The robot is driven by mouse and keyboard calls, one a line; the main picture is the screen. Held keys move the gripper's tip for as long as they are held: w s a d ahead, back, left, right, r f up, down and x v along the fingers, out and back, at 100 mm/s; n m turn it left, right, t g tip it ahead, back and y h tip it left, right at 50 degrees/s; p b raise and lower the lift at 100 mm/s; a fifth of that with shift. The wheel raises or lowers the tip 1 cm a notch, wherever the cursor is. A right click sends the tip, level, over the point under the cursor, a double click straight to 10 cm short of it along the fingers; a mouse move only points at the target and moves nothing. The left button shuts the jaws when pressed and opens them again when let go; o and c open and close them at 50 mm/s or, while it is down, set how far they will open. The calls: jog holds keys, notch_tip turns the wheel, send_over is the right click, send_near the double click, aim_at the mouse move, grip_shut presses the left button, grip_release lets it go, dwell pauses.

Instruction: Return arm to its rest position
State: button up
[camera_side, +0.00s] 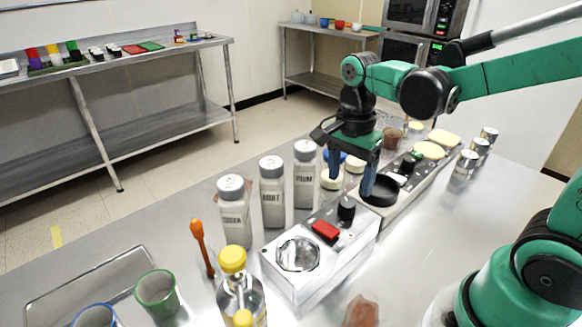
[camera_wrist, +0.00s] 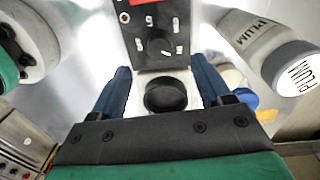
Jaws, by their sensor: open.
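My gripper (camera_side: 354,180) has two blue fingers pointing down and apart over the middle of the metal counter. In the wrist view the fingers of my gripper (camera_wrist: 161,84) are spread wide. A round black piece (camera_wrist: 165,95) shows in the gap between them, touching neither finger. I see nothing held. The green arm reaches in from the right, bent at the elbow and raised above the counter.
A grey box with a red button (camera_side: 325,231) stands just in front of my gripper. A yellow-capped bottle (camera_side: 232,260), an orange utensil (camera_side: 199,240) and a metal tray (camera_side: 90,285) are nearer. Small cans (camera_side: 467,165) stand at right.

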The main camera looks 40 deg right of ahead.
jog(key=n, duration=0.1)
jog(key=n+t, duration=0.1)
jog(key=n, duration=0.1)
jog(key=r+n+t, duration=0.1)
jog(key=shift+s+a+n, duration=0.2)
jog(key=shift+a+n, duration=0.1)
jog(key=shift+a, duration=0.1)
jog(key=n, duration=0.1)
jog(key=n+t, duration=0.1)
jog(key=n, duration=0.1)
jog(key=shift+s+a+r, duration=0.1)
jog(key=shift+a+r, duration=0.1)
jog(key=n+t, duration=0.1)
jog(key=n, duration=0.2)
jog(key=a+r+n+t, duration=0.1)
jog(key=n+t, duration=0.1)
jog(key=n, duration=0.1)
jog(key=n+t, duration=0.1)
jog(key=n, duration=0.2)
jog(key=shift+a+r+n+t, duration=0.15)
jog(key=shift+a+n+t, duration=0.05)
jog(key=shift+n+t, duration=0.2)
